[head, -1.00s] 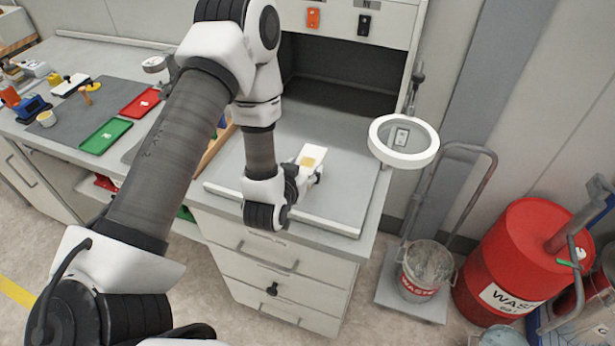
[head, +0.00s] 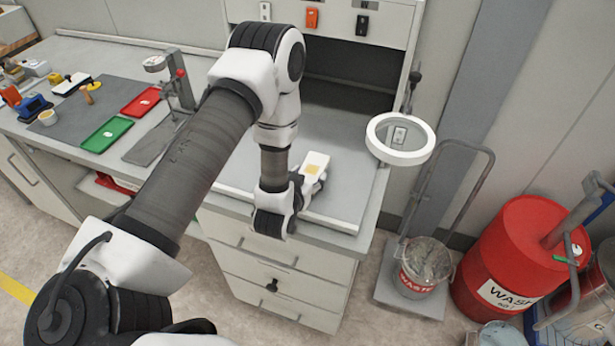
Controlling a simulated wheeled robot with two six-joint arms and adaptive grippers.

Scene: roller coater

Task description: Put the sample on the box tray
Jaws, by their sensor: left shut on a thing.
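The sample is a small white panel with a yellow patch (head: 314,163). My left gripper (head: 315,184) is shut on it and holds it over a wide grey tray-like surface (head: 345,190) with a pale front edge. This surface extends into the dark open box (head: 350,82) at the back, and I take it for the box tray. I cannot tell whether the sample touches it. My left arm hides part of the surface and of the bench. My right gripper is not in view.
A green tray (head: 106,135) and a red tray (head: 140,101) lie on the left bench, beside a gauge stand (head: 180,90). A ring magnifier (head: 400,139) overhangs the right side. A waste bucket (head: 425,268) and red drum (head: 515,255) stand right on the floor.

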